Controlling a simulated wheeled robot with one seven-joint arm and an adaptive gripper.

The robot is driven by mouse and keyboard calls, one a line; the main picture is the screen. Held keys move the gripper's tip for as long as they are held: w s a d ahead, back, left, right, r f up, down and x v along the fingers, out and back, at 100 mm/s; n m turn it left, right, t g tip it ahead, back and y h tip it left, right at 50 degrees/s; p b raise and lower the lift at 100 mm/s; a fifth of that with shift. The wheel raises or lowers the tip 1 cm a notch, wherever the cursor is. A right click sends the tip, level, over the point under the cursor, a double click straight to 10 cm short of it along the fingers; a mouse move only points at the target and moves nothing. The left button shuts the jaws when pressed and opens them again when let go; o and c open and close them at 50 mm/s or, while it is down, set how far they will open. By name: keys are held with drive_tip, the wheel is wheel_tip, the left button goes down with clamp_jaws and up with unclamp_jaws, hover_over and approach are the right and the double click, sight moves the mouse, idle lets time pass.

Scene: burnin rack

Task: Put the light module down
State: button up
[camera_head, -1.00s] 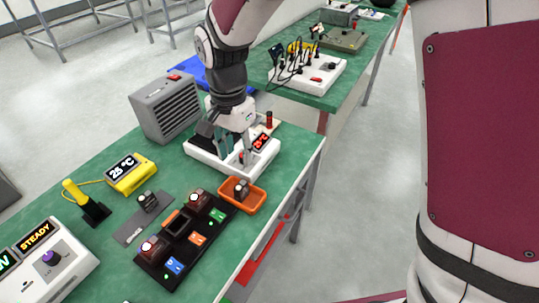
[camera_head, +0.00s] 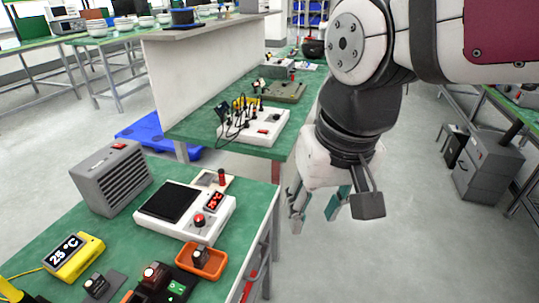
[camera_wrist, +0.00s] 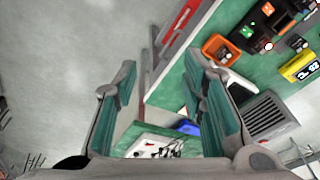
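My gripper (camera_head: 318,212) is empty, hanging over the aisle right of the near green bench. In the wrist view its two teal-padded fingers (camera_wrist: 162,105) stand wide apart with nothing between them. A small dark module (camera_head: 200,253) with a pale top lamp sits in the orange tray (camera_head: 217,271) near the bench's right edge. Another dark module (camera_head: 152,275) with a lit red top stands in the black rack (camera_head: 187,289). A third small module (camera_head: 96,284) is on a grey plate. I cannot tell which is the light module. The rack is cut off below.
A white tester (camera_head: 222,222) with a black plate, red display and red knob stands behind the tray. A grey vented box (camera_head: 115,180) and a yellow 25 °C display (camera_head: 73,257) are to its left. A second green bench (camera_head: 190,128) holds wired equipment.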

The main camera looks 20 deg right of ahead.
drive_tip(key=s+d+n, duration=0.1)
drive_tip(key=s+d, duration=0.1)
drive_tip(key=s, duration=0.3)
drive_tip(key=shift+s+f+n+t, duration=0.3)
drive_tip(key=shift+f, duration=0.05)
drive_tip(key=shift+d+r, duration=0.1)
drive_tip(key=shift+t, duration=0.6)
wheel_tip(320, 180, up, 6)
drive_tip(key=p, duration=0.4)
drive_tip(key=shift+p, duration=0.3)
